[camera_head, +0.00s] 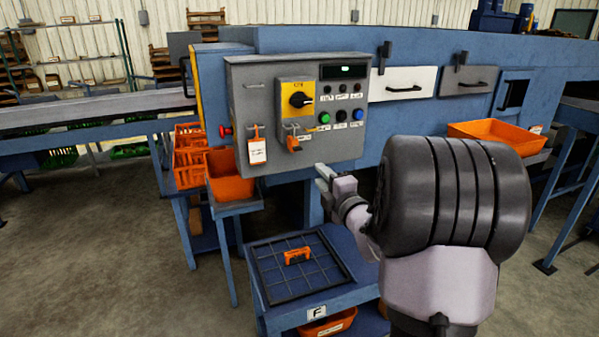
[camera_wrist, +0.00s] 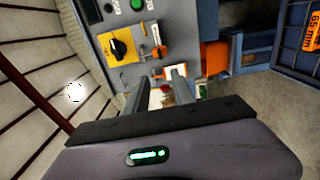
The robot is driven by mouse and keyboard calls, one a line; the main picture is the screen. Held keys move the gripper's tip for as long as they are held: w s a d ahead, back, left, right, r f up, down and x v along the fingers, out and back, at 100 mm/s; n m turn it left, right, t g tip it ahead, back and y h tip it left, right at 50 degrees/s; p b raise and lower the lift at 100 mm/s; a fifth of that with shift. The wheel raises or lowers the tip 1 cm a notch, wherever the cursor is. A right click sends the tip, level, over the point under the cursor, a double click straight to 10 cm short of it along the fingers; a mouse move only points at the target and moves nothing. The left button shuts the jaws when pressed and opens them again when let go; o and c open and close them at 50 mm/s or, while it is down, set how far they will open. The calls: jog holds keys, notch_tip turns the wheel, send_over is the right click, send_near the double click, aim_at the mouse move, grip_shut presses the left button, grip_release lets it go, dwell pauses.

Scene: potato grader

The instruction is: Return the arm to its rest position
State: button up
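My gripper (camera_head: 324,174) is in front of the lower right edge of the grey control panel (camera_head: 244,104), at the end of my raised arm. In the wrist view its two fingers (camera_wrist: 157,88) stand apart with a gap between them and nothing held. The panel carries a black rotary switch (camera_head: 299,99) on a yellow plate, which also shows in the wrist view (camera_wrist: 118,47). A white tag (camera_head: 257,151) hangs from an orange piece on the panel, and another orange piece (camera_head: 293,143) hangs below the switch.
A blue stand with a dark grid screen (camera_head: 272,281) and an orange block (camera_head: 297,256) is below my gripper. Orange bins (camera_head: 230,181) stand left of it, and an orange tray (camera_head: 497,131) is at right. The floor at lower left is clear.

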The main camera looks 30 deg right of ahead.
jog(key=s+a+r+m+g, duration=0.1)
jog(key=s+a+m+g, duration=0.25)
jog(key=a+m, duration=0.35)
jog(key=s+a+r+m+g, duration=0.1)
jog(key=s+a+m+g, duration=0.2)
jog(key=s+a+m, duration=0.5)
jog(key=s+a+f+m+g+y, duration=0.2)
jog(key=s+a+f+y, duration=0.1)
jog(key=s+a, duration=0.6)
jog(key=s+a+f+m+g+y, duration=0.3)
jog(key=s+a, duration=0.5)
jog(key=a, duration=0.2)
jog(key=shift+s+a+f, duration=0.3)
jog(key=shift+s+a, duration=0.05)
